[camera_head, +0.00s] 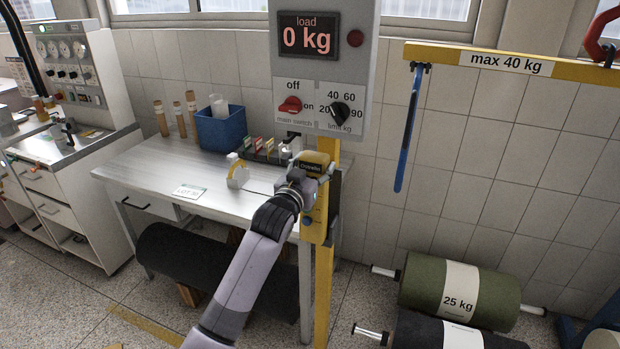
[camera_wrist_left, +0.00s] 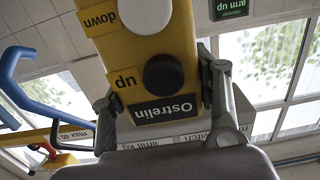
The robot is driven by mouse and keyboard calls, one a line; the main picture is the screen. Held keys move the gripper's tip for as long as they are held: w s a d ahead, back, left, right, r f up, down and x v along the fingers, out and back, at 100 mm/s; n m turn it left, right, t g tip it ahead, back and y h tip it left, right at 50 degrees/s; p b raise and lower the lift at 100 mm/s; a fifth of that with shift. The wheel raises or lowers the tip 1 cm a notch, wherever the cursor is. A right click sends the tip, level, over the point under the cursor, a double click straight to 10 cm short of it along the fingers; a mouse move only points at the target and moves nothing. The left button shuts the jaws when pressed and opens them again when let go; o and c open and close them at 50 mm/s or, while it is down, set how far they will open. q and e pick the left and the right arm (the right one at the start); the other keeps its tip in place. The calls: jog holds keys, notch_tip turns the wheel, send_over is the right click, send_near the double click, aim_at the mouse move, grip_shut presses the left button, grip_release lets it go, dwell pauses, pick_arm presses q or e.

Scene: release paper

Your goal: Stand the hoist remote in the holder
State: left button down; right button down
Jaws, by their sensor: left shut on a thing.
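My left gripper (camera_head: 308,178) is shut on the yellow hoist remote (camera_head: 317,159), with its dark label at the top in the head view. In the left wrist view the gripper's fingers (camera_wrist_left: 163,95) stand on either side of the remote (camera_wrist_left: 185,42), which shows a black button, a grey button and "up" and "down" labels. The remote is in front of the yellow post (camera_head: 323,290). A yellow holder-like part (camera_head: 315,230) shows on the post just below the gripper. Whether the remote touches it is hidden. My right gripper is not in view.
A grey control box (camera_head: 325,75) reading 0 kg is above the gripper. A metal table (camera_head: 150,165) with a blue bin (camera_head: 221,130) stands to the left. A yellow beam (camera_head: 500,60) and rolls (camera_head: 455,290) are on the right.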

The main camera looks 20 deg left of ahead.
pick_arm(q)
jog(key=shift+w+d+f+b, duration=0.1)
jog(key=shift+w+f+b, duration=0.2)
jog(key=shift+w+b, duration=0.45)
jog(key=shift+w+a+f+b, duration=0.1)
jog(key=shift+w+f+b, duration=0.3)
jog(key=shift+w, duration=0.5)
jog(key=shift+w+d+f+b, duration=0.1)
jog(key=shift+w+f+b, duration=0.1)
jog(key=shift+w+b, duration=0.6)
jog(key=shift+f, duration=0.25)
jog(key=c, duration=0.7)
grip_release()
jog(key=shift+o, duration=1.1)
jog(key=shift+f, duration=0.1)
